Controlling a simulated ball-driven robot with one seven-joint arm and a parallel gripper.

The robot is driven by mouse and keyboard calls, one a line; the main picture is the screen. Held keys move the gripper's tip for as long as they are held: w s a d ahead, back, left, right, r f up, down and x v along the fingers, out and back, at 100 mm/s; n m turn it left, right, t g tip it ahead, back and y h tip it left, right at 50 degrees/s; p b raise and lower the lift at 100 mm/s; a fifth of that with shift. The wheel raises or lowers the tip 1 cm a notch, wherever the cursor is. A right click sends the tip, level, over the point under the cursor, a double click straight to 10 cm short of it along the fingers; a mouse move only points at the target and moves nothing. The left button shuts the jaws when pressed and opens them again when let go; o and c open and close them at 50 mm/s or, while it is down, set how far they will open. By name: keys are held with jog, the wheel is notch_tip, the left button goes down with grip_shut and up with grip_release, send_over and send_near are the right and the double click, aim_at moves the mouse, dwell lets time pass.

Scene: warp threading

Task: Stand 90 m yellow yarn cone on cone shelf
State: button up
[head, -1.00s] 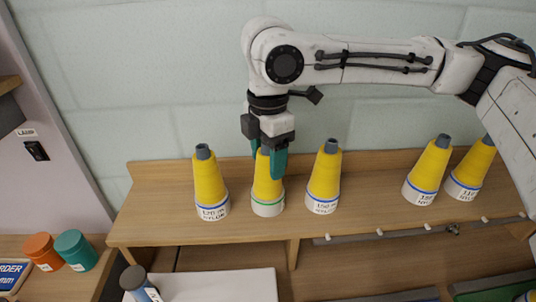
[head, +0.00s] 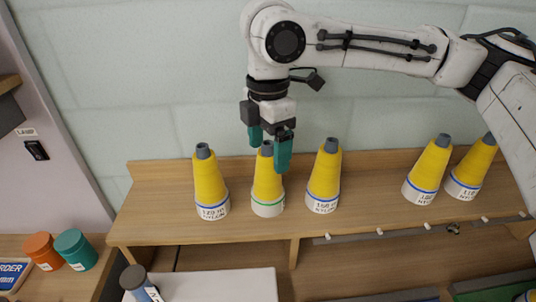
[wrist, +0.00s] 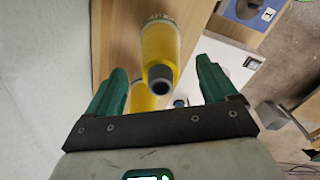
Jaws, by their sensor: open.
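A yellow yarn cone with a green band and grey tip (head: 267,190) stands upright on the wooden cone shelf (head: 150,222), between two blue-banded cones. Its label is not readable. My gripper (head: 268,152) is open and empty at the height of this cone's tip, one green finger on the far left side and one on the near right side. In the wrist view a yellow cone (wrist: 160,45) points its hollow grey tip up between my open fingers (wrist: 160,68). A second yellow cone is partly hidden behind it.
Blue-banded yellow cones, one marked 120 m (head: 209,182) and one apparently 150 m (head: 324,178), stand close on either side. Two more (head: 427,172) (head: 473,168) stand right. The wall is close behind. Orange and teal pots (head: 74,249) stand lower left.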

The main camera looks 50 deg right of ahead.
notch_tip(320, 180, up, 10)
jog(key=shift+f, duration=0.15)
